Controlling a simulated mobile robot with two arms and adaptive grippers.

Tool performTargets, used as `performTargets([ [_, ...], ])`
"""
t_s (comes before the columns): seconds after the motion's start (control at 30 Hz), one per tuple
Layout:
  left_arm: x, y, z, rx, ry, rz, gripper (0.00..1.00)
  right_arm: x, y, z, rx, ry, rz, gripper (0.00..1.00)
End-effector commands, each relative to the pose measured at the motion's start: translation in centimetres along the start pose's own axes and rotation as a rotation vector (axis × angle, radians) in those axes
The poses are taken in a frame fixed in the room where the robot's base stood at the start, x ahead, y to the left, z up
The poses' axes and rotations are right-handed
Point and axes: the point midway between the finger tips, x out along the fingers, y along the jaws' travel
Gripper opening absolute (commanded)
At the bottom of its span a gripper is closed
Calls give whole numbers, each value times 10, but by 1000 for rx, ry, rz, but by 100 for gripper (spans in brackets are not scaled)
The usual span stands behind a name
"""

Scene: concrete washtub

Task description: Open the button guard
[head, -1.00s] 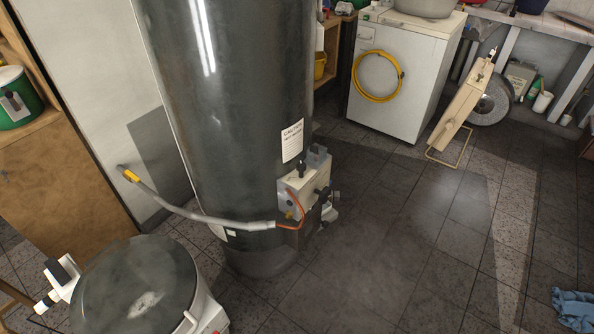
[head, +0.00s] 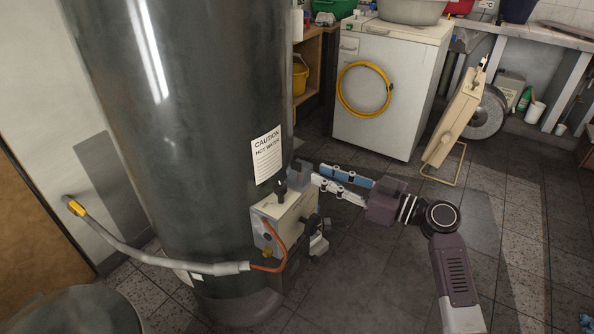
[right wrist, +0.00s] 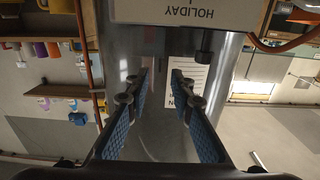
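A control box (head: 270,219) is fixed low on the dark water heater (head: 205,130). It carries a black knob (head: 281,187) on top, a dark knob on its right side and a grey block (head: 299,174) at its far corner. I cannot tell which part is the button guard. My right gripper (head: 318,174) is open beside that far corner, its fingers pointing left; contact cannot be made out. In the right wrist view its blue-padded fingers (right wrist: 160,78) are apart with nothing held, below the box's HOLIDAY label (right wrist: 190,13). My left gripper is not in view.
The tiled floor (head: 370,280) in front is clear.

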Motion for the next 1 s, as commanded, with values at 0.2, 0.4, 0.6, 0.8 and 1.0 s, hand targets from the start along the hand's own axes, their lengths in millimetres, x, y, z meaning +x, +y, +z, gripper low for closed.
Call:
performTargets([
  [0.2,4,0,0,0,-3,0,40,36,0,-2,3,2,-1,22],
  [0.4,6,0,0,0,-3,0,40,62,0,0,4,0,1,22],
  [0.6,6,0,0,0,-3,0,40,70,0,1,3,-3,2,22],
  [0.8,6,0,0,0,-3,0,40,70,0,1,3,-3,2,21],
  [1.0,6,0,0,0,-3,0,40,70,0,1,3,-3,2,0],
])
